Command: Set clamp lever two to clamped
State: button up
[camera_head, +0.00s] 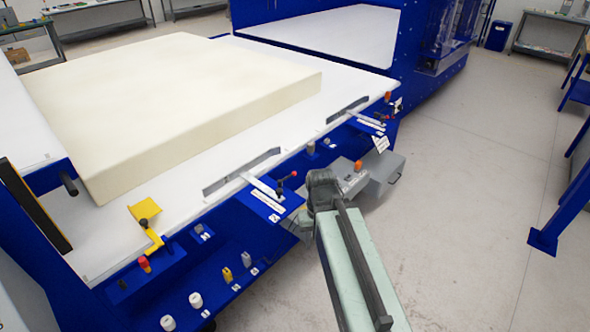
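Two clamp stations sit along the front edge of the machine's white bed. The nearer clamp lever (281,185) has a dark arm with a red knob and stands on a blue bracket beside a long slot.
A large cream foam block (190,105) lies on the white bed (150,225). A yellow bracket (147,222) and several knobs line the lower left edge. A grey box (384,172) stands right of my arm. Open floor (470,200) lies to the right.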

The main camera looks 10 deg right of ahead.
aim_at(279, 181)
jog(key=z, duration=0.35)
jog(key=i, duration=1.3)
jog(key=u, duration=0.65)
jog(key=k, duration=0.55)
jog(key=u, duration=1.4)
jog(key=i, duration=0.4)
jog(key=u, duration=0.2)
